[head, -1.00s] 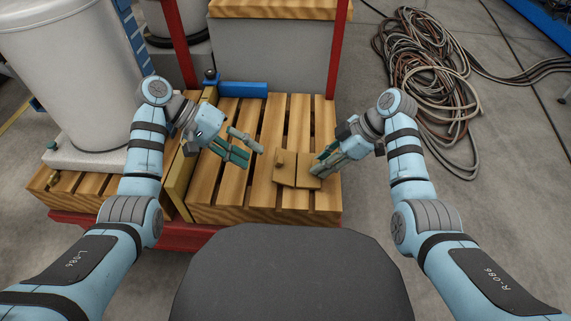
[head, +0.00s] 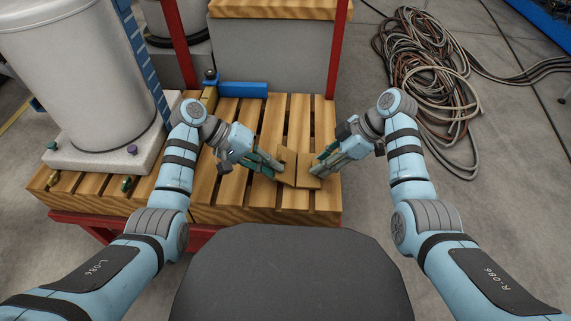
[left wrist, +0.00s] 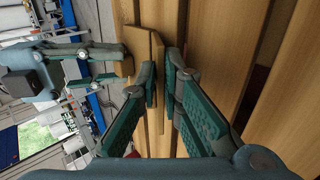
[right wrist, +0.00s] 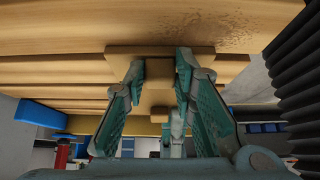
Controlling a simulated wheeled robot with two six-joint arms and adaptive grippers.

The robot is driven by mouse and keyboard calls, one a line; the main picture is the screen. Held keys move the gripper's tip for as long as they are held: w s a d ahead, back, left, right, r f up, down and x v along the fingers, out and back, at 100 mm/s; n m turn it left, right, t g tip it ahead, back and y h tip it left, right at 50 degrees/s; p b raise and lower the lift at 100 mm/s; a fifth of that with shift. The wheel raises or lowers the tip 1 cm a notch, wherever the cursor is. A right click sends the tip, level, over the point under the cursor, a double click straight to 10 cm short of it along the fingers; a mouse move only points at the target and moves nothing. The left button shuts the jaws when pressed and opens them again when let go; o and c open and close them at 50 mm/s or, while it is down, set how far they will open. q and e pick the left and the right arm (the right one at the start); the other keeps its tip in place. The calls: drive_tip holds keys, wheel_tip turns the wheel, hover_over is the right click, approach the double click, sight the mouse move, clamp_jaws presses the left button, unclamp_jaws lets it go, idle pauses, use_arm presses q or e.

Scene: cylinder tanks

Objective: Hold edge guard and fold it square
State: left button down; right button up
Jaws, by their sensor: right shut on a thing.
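The edge guard is a small tan two-leaf piece on the slatted wooden deck. Its right leaf (head: 308,174) lies about flat in the head view; its left leaf (head: 287,166) looks tilted up. My right gripper (head: 318,172) is shut on the guard's small block (right wrist: 159,70), which shows between its fingers in the right wrist view. My left gripper (head: 278,168) is at the left leaf. In the left wrist view its fingers (left wrist: 161,75) are slightly apart, with the leaf's edge (left wrist: 146,45) at or between the tips; contact is unclear.
The slatted deck (head: 230,205) has a red frame below. A blue bar (head: 242,89) lies at the back before a grey block (head: 270,55). A white tank (head: 70,70) stands at left. Coiled cables (head: 425,75) lie on the floor at right. The front deck is clear.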

use_arm(q)
drive_tip(key=shift+d+r+y, duration=0.4)
drive_tip(key=shift+r+y, duration=0.15)
drive_tip(key=shift+y, duration=0.65)
drive_tip(key=shift+d+r+y, duration=0.45)
drive_tip(key=shift+d+y, duration=0.15)
drive_tip(key=shift+y, duration=0.6)
drive_tip(key=c, duration=1.4)
unclamp_jaws()
drive_tip(key=shift+c, duration=0.2)
